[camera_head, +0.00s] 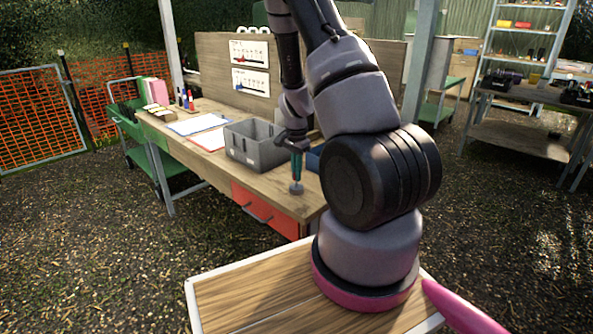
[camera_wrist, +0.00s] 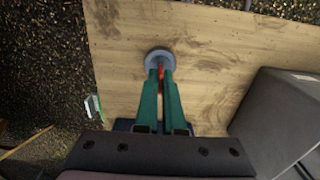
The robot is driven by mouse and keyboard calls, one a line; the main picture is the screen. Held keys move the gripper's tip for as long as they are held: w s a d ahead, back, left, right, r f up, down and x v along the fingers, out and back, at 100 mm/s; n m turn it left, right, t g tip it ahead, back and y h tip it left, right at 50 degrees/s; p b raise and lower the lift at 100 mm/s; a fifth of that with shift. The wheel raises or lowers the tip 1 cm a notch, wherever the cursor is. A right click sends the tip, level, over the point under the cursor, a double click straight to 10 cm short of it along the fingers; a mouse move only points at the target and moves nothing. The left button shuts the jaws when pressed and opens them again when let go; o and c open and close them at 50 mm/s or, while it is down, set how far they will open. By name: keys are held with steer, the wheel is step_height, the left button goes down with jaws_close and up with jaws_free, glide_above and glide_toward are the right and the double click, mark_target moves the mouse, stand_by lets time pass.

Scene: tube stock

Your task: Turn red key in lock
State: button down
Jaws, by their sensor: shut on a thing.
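My gripper (camera_wrist: 161,98) points down over the near corner of the wooden workbench, with its green fingers close together. A thin red piece, the red key (camera_wrist: 161,73), shows between the fingertips in the wrist view, and the fingers are shut on it. A round grey lock (camera_wrist: 158,56) sits on the bench top right at the fingertips. In the head view the lock (camera_head: 296,188) is just below my gripper (camera_head: 296,178). The key's lower end and how deep it sits in the lock are hidden by the fingers.
A grey bin (camera_head: 252,150) stands on the bench close to my gripper; it also shows in the wrist view (camera_wrist: 275,115). A red drawer (camera_head: 262,212) is under the bench top (camera_head: 235,178). The bench edge is close.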

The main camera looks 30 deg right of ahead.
steer(key=shift+f, duration=0.4)
steer(key=shift+f, duration=0.4)
